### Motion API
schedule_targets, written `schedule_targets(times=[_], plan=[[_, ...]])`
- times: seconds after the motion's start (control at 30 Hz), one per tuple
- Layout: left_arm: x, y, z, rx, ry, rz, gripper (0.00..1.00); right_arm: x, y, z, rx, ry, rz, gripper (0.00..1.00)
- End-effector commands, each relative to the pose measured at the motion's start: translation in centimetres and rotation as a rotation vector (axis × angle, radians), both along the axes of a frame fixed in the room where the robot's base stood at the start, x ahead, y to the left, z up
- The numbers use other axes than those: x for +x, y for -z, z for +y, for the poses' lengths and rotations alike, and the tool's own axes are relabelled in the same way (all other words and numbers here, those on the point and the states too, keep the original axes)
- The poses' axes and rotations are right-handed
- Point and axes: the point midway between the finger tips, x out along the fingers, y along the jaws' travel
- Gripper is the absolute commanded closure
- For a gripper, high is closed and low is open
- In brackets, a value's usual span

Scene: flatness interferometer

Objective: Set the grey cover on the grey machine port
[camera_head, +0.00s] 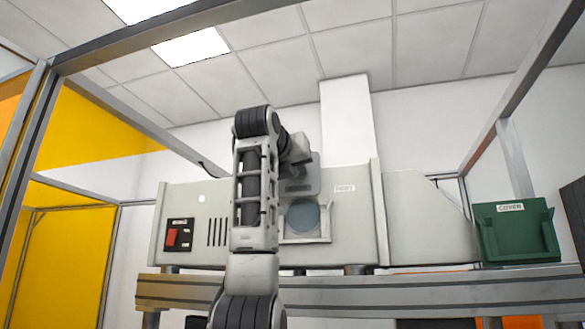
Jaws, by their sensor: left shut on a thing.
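The grey machine (410,220) stands on a metal beam, with a round blue-grey port (303,216) in a pale square frame on its front. My left arm rises in front of the machine, and my left gripper (296,160) is just above the port. It is shut on a grey piece (300,182), which looks like the grey cover. The fingers and part of this piece are hard to make out against the grey machine. The piece shows above the round port; I cannot tell whether it touches the machine. My right gripper is not in view.
A green bin (517,231) labelled COVER stands at the right end of the beam (390,292). A red switch (172,237) and vent slots are left of my arm. Metal frame posts (514,160) and overhead bars surround the machine.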

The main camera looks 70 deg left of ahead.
Motion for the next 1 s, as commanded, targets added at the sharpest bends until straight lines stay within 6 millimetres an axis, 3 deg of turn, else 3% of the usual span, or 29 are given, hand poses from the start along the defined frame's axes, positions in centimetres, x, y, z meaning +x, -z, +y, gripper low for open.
schedule_targets(times=[1.0], plan=[[1.2, 0.1, 1.4, 0.001, 0.000, 0.001, 0.94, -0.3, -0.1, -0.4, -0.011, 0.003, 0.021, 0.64]])
